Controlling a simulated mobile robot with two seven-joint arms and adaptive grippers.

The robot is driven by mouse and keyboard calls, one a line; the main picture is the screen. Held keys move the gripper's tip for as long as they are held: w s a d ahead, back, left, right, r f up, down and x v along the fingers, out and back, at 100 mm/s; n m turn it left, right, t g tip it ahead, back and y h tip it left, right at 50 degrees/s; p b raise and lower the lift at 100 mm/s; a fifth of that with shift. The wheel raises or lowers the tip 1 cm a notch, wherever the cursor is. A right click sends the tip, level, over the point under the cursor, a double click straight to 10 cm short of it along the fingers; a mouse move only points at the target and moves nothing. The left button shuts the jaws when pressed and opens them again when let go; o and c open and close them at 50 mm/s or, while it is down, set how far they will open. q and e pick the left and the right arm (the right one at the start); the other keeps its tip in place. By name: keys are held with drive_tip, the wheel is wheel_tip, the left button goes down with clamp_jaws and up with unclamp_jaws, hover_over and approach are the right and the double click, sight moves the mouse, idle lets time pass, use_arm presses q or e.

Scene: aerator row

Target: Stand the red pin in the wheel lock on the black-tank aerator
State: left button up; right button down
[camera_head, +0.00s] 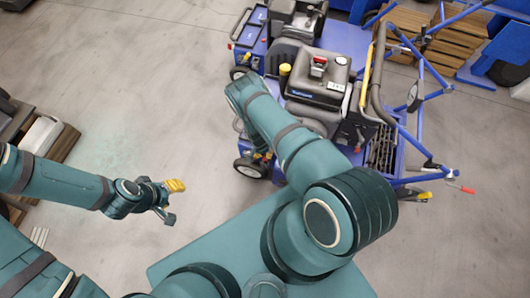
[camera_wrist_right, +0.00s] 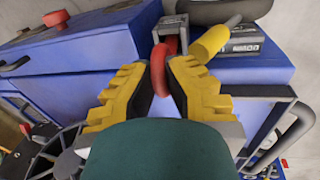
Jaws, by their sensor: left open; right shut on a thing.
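The blue aerator with a black tank-like top (camera_head: 318,82) stands at the upper middle of the head view. The red pin (camera_wrist_right: 158,69) shows in the right wrist view as a red loop between the yellow fingers of my right gripper (camera_wrist_right: 160,82), which is shut on it. A grey bracket (camera_wrist_right: 170,27) with red inside it lies just beyond the loop; I cannot tell whether the pin's shank is in it. In the head view my right forearm hides the right gripper and the pin. My left gripper (camera_head: 167,201) is open and empty above the floor.
A black wheel (camera_head: 249,168) is at the aerator's near left. Another blue machine (camera_head: 294,17) is behind.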

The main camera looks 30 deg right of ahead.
drive_tip(key=shift+f, duration=0.1)
drive_tip(key=c, duration=1.1)
unclamp_jaws()
drive_tip(key=shift+o, duration=0.2)
drive_tip(key=shift+w, duration=0.1)
drive_tip(key=v, duration=1.2)
drive_tip(key=s+a+r+n+t+y, duration=0.1)
drive_tip(key=s+a+r+n+y, duration=0.1)
drive_tip(key=s+a+r+n, duration=0.2)
drive_tip(key=s+a+r+n+t+y, duration=0.2)
drive_tip(key=s+a+r, duration=0.5)
drive_tip(key=a+r, duration=0.4)
wheel_tip(320, 180, up, 6)
drive_tip(key=n+y, duration=0.1)
drive_tip(key=n, duration=0.1)
drive_tip(key=shift+r+n+t+y, duration=0.25)
drive_tip(key=shift+n+t+y, duration=0.05)
drive_tip(key=shift+n, duration=0.1)
drive_tip(key=shift+s+a, duration=0.1)
drive_tip(key=shift+s, duration=0.05)
